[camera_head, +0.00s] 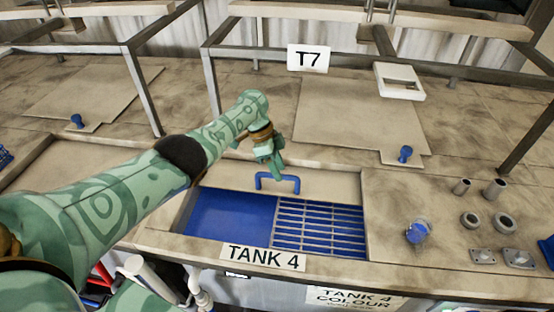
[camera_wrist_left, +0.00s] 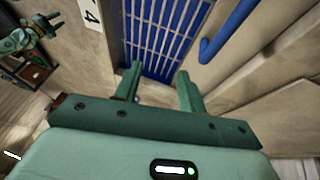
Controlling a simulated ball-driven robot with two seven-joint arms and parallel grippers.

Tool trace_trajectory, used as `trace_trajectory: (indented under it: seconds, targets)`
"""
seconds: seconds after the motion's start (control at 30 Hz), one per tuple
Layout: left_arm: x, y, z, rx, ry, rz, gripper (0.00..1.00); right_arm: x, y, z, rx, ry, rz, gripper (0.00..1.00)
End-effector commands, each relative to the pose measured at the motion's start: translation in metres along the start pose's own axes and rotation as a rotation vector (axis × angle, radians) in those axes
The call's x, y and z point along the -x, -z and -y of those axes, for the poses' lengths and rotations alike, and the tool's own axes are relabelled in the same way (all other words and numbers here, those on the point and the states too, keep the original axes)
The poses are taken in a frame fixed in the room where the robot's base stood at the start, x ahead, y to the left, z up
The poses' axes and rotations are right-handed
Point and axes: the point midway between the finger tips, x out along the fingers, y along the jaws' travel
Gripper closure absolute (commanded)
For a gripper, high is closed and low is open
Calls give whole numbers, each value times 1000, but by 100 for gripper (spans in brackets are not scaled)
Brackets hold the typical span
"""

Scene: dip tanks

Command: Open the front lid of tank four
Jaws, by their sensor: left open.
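In the left wrist view, the handle (camera_wrist_left: 228,32) is at upper right and the grating (camera_wrist_left: 165,35) at top centre. My left gripper (camera_head: 270,163) is open and empty, just above and behind the handle, apart from it. My right gripper (camera_wrist_left: 46,24) shows at upper left in the wrist view, its fingers spread.
A "T7" sign (camera_head: 308,58) and metal frames stand behind. A flat cover with a blue knob (camera_head: 405,154) lies back right. A blue-topped fitting (camera_head: 417,232) and several metal sockets (camera_head: 470,220) are on the right deck. Another blue knob (camera_head: 77,121) is at left.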

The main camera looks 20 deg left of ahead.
Motion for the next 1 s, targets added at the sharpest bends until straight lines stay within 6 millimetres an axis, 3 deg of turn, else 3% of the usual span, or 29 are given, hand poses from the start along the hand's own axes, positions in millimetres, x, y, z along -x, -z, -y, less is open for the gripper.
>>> trace_trajectory:
  seconds: [0.03, 0.13, 0.23, 0.6, 1.0]
  targets:
    - [9, 4, -10, -3, -2, 1, 59, 21, 2, -1, 0, -1, 0, 64]
    - [11, 7, -25, -2, -2, 1, 59, 41, 5, -2, 0, -1, -1, 64]
    - [4, 6, -31, -3, 0, -2, 59, 28, 3, -2, 0, -2, -1, 64]
    - [10, 13, -64, 0, 0, 1, 59, 34, 4, -2, 0, -1, 0, 64]
    - [10, 13, -67, 0, 0, 1, 59, 34, 4, -2, 0, -1, 0, 64]
